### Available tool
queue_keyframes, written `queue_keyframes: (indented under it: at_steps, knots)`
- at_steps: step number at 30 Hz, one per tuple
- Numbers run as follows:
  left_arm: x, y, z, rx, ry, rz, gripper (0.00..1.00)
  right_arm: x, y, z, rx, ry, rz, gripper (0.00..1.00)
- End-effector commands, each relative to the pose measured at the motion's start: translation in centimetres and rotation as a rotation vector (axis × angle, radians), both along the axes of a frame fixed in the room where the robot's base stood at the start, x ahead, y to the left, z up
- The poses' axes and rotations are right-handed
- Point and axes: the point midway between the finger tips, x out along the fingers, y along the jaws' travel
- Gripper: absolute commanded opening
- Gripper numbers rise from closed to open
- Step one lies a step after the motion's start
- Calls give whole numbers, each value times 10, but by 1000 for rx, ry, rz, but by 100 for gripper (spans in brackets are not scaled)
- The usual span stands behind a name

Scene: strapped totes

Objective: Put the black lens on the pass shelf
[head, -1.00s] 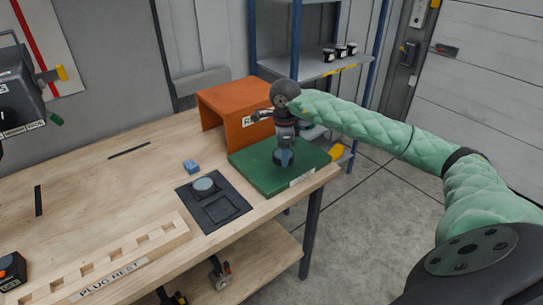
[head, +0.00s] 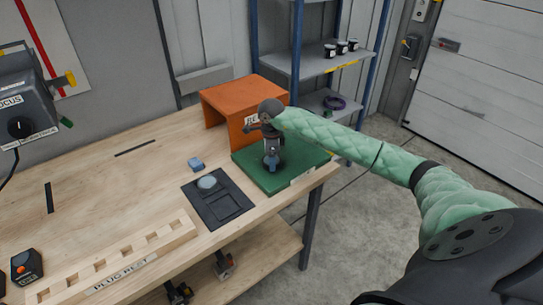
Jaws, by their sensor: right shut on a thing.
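My right gripper (head: 271,161) points down over the green raised board (head: 304,178) at the table's far right corner. It is shut on a small dark thing that looks like the black lens; the fingers hide most of it. I cannot tell whether it touches the board. The board has a pale label on its front edge, too small to read. I cannot tell for sure which surface is the pass shelf. My left gripper is not in view.
An orange open-fronted box (head: 233,97) stands behind the board. A dark tray (head: 218,202) with a round glassy disc (head: 207,182), a blue block (head: 195,164) and a wooden plug rest (head: 128,262) lie left. A rack shelf (head: 318,66) behind holds several dark jars.

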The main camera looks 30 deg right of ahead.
Motion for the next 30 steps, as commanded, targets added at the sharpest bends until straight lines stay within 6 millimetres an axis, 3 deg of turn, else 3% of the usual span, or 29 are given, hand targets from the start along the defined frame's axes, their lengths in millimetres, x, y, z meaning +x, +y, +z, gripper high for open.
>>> queue_keyframes:
  at_steps: [6,18,19,22,30]
  knots:
    - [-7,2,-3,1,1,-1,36,0,0,-6,0,0,-1,35]
    - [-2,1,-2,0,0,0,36,0,0,-9,0,-1,-1,35]
    - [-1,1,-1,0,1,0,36,0,0,-9,0,0,0,66]
    - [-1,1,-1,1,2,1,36,0,0,-8,0,0,-1,85]
    - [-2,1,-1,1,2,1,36,0,0,-8,0,0,0,86]
